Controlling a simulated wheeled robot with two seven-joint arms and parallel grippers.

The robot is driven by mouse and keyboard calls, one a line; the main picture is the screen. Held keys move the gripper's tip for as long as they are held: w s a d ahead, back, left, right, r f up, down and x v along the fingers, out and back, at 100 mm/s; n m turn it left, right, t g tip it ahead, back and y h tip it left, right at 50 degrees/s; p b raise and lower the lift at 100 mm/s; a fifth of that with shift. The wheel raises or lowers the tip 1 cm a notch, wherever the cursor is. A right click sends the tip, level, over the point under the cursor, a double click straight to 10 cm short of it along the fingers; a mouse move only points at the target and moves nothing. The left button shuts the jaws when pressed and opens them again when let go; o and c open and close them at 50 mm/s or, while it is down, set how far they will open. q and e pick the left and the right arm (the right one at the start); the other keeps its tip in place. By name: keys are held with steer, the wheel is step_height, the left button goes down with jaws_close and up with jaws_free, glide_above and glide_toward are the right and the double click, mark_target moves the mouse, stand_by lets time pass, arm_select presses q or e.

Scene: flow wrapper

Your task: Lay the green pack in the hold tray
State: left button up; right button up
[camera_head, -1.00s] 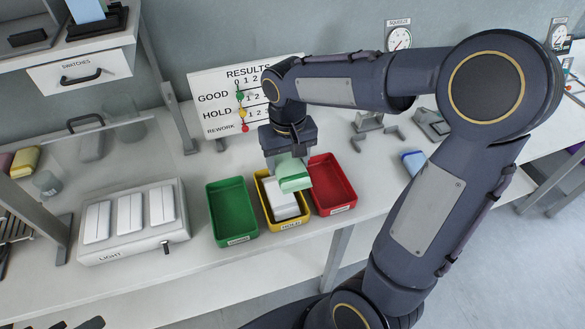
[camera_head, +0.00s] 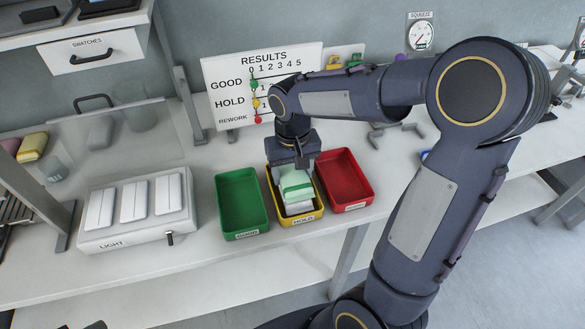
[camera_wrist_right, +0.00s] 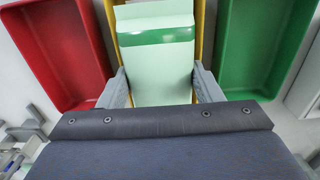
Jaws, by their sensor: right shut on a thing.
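The green pack (camera_head: 296,184) is pale green with a darker green band. My right gripper (camera_head: 290,168) is shut on it and holds it over the yellow hold tray (camera_head: 305,221), low against the tray's opening. In the right wrist view the pack (camera_wrist_right: 158,70) sits between the two grey fingers of the gripper (camera_wrist_right: 160,88), and the yellow tray wall (camera_wrist_right: 202,15) shows behind it. I cannot tell whether the two touch. My left gripper is not in view.
The green tray (camera_head: 243,205) stands left of the hold tray, and the red tray (camera_head: 345,180) stands right of it. A light box (camera_head: 140,228) with several white packs is further left. The results board (camera_head: 262,88) stands behind.

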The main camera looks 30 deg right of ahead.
steer(key=shift+f, duration=0.7)
steer(key=o, duration=1.1)
steer(key=shift+c, duration=0.2)
